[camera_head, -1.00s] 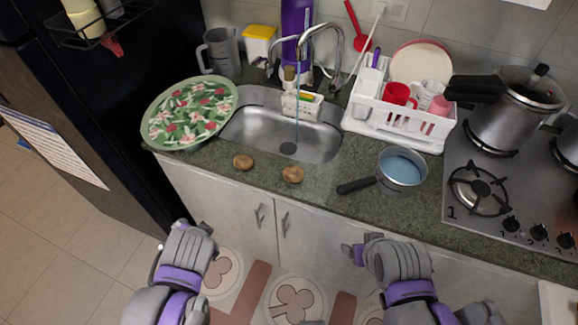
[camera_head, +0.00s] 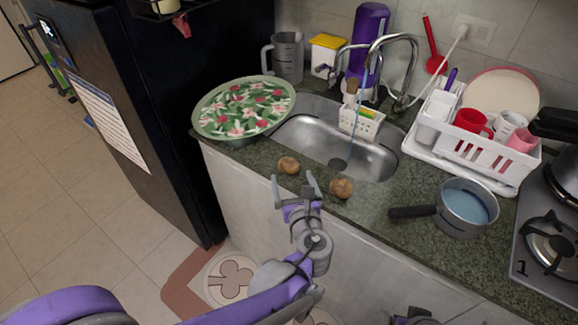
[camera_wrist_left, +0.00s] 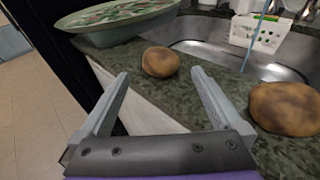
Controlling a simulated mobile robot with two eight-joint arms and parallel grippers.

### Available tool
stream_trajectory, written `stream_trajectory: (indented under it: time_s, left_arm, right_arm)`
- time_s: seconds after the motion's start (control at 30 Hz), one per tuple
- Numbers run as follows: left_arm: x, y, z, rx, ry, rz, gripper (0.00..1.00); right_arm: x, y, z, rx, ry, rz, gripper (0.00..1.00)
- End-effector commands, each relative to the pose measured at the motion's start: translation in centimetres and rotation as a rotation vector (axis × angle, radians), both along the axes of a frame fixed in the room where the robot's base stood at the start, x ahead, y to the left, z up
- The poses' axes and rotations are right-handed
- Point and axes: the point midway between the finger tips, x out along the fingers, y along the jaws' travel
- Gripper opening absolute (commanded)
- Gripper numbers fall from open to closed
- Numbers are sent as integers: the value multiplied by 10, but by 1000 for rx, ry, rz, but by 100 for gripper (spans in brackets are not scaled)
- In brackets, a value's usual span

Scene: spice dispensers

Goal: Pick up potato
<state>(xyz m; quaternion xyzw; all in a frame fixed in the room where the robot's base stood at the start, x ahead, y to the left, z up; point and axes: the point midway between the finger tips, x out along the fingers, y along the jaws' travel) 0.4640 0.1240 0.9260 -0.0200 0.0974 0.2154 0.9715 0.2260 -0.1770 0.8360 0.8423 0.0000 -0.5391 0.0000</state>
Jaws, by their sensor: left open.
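Two brown potatoes lie on the green counter in front of the sink. The left potato (camera_head: 289,165) is near the counter's front edge; the right potato (camera_head: 341,188) lies to its right. My left gripper (camera_head: 294,184) is open and empty at the counter edge, just in front of the left potato. In the left wrist view the left potato (camera_wrist_left: 160,62) shows beyond and between the open fingertips (camera_wrist_left: 160,75), apart from them. The right potato (camera_wrist_left: 284,108) is outside the right finger. A small part of my right arm shows at the bottom of the head view; its fingers cannot be made out.
A floral green tray (camera_head: 243,107) lies left of the sink (camera_head: 330,148). A blue-filled pot (camera_head: 467,208) with a dark handle stands right of the potatoes. A white dish rack (camera_head: 470,150) and a stove (camera_head: 548,235) are further right.

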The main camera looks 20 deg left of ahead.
Motion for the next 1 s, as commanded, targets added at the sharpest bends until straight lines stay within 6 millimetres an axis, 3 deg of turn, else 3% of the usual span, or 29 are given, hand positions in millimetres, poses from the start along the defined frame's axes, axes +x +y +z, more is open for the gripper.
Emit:
stream_trajectory:
  time_s: [0.27, 0.5, 0.77, 1.0]
  left_arm:
    - [18, 8, -3, -2, 0, 1, 100]
    - [50, 23, -8, -3, 0, 3, 100]
    - [54, 24, -9, -3, 0, 2, 100]
    - [54, 24, -9, -3, 0, 2, 59]
  right_arm:
    - [0, 0, 0, 0, 0, 0, 75]
    - [0, 0, -1, 0, 0, 0, 75]
    - [0, 0, -1, 0, 0, 0, 75]
    - [0, 0, -1, 0, 0, 0, 75]
